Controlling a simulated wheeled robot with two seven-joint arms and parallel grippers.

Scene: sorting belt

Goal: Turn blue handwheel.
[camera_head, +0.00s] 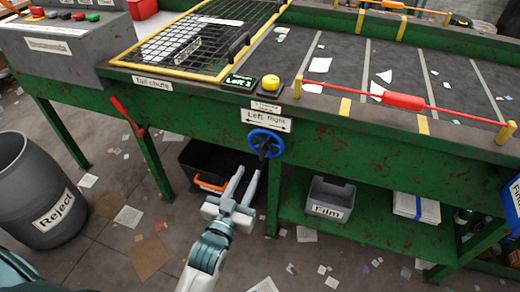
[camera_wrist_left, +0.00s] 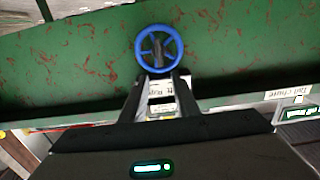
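The blue handwheel (camera_head: 265,143) is mounted on the front of the green sorting table, below a white "Left Right" label (camera_head: 266,119). My left gripper (camera_head: 245,175) is just below and in front of the wheel, its two fingers pointing up and apart. In the left wrist view the handwheel (camera_wrist_left: 156,48) shows whole, with its spokes, just beyond the tips of the open left fingers (camera_wrist_left: 158,82). I cannot tell whether the tips touch the rim. Nothing shows between the fingers in the head view. My right gripper is in neither view.
The green table edge (camera_head: 345,128) runs above the wheel. A black bin (camera_head: 205,160) with an orange handle and a grey "Film" bin (camera_head: 330,199) sit beneath. A red lever (camera_head: 127,115) hangs left. A grey "Reject" barrel (camera_head: 40,190) stands on the littered floor.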

